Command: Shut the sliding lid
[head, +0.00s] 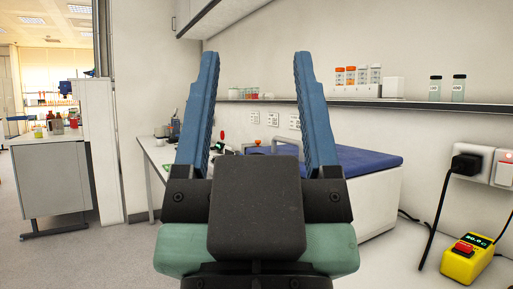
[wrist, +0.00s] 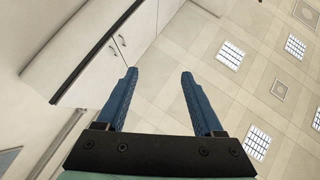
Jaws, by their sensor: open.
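In the wrist view the gripper (wrist: 159,74) is also open and empty, against the ceiling and wall cupboards. No box or lid shows there.
A wall shelf (head: 300,101) holds orange-capped jars (head: 350,76) and two dark-capped vials (head: 447,88). A yellow device (head: 466,260) and a black plug (head: 467,163) with a cable are at right. Open floor (head: 75,258) lies at left, before a bench (head: 50,182).

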